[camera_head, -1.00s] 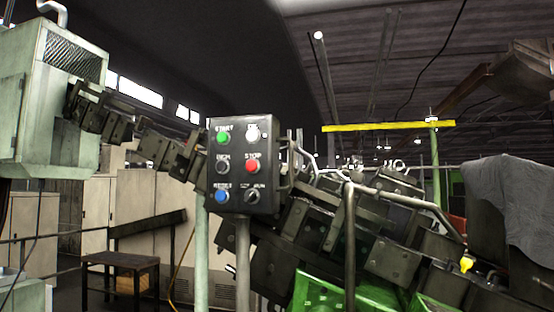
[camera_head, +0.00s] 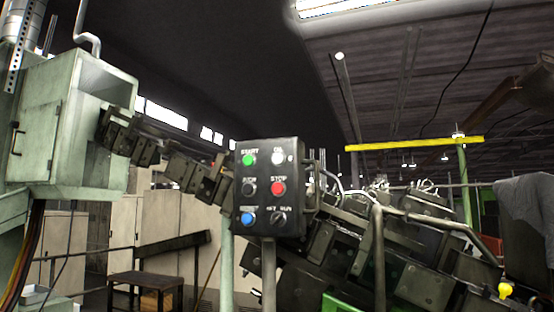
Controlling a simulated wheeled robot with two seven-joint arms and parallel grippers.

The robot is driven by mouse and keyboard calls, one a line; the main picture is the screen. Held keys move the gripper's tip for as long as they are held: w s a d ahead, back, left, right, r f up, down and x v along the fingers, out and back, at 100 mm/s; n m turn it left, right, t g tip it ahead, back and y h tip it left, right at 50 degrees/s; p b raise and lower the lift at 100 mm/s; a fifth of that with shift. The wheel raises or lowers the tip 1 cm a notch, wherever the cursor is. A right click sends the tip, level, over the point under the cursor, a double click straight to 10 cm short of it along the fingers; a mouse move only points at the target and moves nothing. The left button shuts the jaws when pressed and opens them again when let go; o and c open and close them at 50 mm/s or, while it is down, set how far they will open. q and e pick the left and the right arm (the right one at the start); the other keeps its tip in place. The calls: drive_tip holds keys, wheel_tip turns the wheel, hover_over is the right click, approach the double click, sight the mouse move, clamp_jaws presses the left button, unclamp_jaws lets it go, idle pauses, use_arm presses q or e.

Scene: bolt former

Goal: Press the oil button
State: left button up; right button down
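A dark control box (camera_head: 267,205) stands upright on a post near the middle of the view. Its oil button (camera_head: 278,158) is the white one at the upper right, under a small label that seems to read OIL. A green START button (camera_head: 249,160) is to its left, and a red STOP button (camera_head: 278,188) is below it. A black button (camera_head: 248,187), a blue button (camera_head: 247,219) and a dark selector switch (camera_head: 278,218) fill the other places. Neither of my grippers shows in the view.
A pale green cabinet (camera_head: 80,125) stands at the left. A dark conveyor chain (camera_head: 180,165) runs behind the control box to heavy machinery (camera_head: 400,250) at the right. Bent metal rails (camera_head: 415,218) stand right of the box. A low table (camera_head: 147,282) is at the lower left.

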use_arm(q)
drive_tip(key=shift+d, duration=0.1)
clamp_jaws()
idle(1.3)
